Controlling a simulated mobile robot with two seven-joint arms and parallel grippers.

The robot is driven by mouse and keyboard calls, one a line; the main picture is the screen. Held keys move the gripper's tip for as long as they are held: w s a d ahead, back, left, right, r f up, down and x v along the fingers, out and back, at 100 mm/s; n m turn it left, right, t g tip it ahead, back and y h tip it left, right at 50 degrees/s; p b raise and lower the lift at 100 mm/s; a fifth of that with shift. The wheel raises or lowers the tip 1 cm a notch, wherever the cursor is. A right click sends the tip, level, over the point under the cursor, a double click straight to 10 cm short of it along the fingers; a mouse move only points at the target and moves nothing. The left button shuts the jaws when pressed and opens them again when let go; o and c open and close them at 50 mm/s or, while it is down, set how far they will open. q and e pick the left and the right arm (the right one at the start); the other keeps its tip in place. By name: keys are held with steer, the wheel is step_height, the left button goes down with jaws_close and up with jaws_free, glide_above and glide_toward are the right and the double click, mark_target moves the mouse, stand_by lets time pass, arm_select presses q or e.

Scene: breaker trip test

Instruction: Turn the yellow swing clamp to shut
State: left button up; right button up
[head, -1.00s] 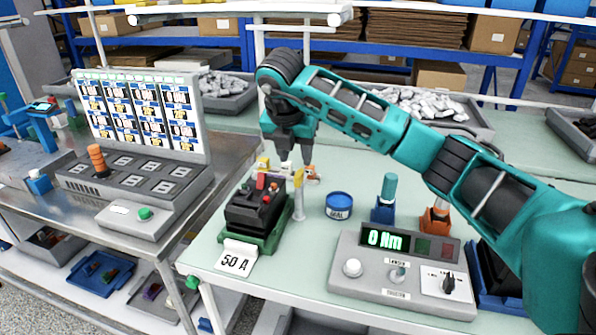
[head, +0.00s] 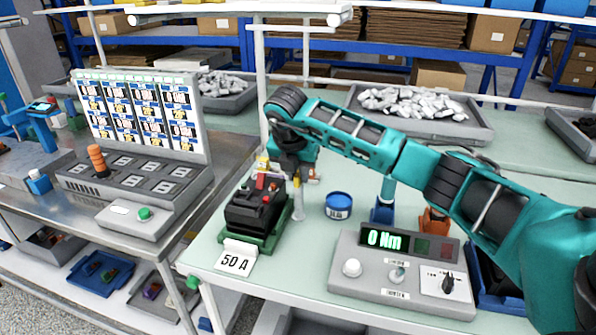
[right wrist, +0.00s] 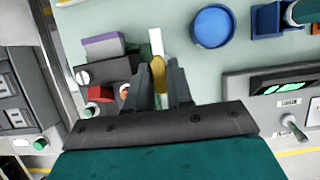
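The breaker (head: 256,205), a dark block with red parts, sits in a green fixture (head: 262,240) on the pale bench. A pale post (head: 299,205) stands at its right side. The yellow swing clamp (right wrist: 157,72) shows in the right wrist view as a narrow yellow piece beside the breaker. My right gripper (head: 290,180) points down over this side of the fixture and partly hides the clamp in the head view. In the right wrist view its fingers (right wrist: 161,80) stand on either side of the yellow piece; whether they press on it is unclear. My left gripper is out of view.
A blue round tin (head: 339,206) stands right of the fixture. A grey control box (head: 400,275) reading 0 Nm is at the front right, with a blue holder (head: 382,213) behind it. A "50 A" card (head: 236,262) lies in front.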

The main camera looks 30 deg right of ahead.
jaws_close()
steer(key=shift+f, duration=0.1)
steer(key=n+b, duration=0.1)
steer(key=n, duration=0.1)
steer(key=n+t+y+b, duration=0.1)
steer(key=shift+s+d+f+n, duration=0.1)
steer(key=shift+s+n, duration=0.05)
steer(key=shift+n, duration=0.25)
steer(key=n+y, duration=0.1)
steer(key=n, duration=0.1)
steer(key=n+b, duration=0.1)
steer(key=n, duration=0.1)
steer(key=shift+d+n+t+y, duration=0.1)
steer(key=shift+n+t+y, duration=0.2)
steer(key=shift+y, duration=0.1)
steer(key=n+y, duration=0.1)
steer(key=n, duration=0.3)
steer(key=shift+d+y, duration=0.1)
steer(key=shift+y, duration=0.3)
steer(key=shift+n+g+y+p, duration=0.3)
steer(key=shift+n+y, duration=0.1)
steer(key=shift+n, duration=1)
steer(key=shift+n+g+y+p, duration=0.25)
steer(key=shift+n+y, duration=0.15)
steer(key=shift+n, duration=1)
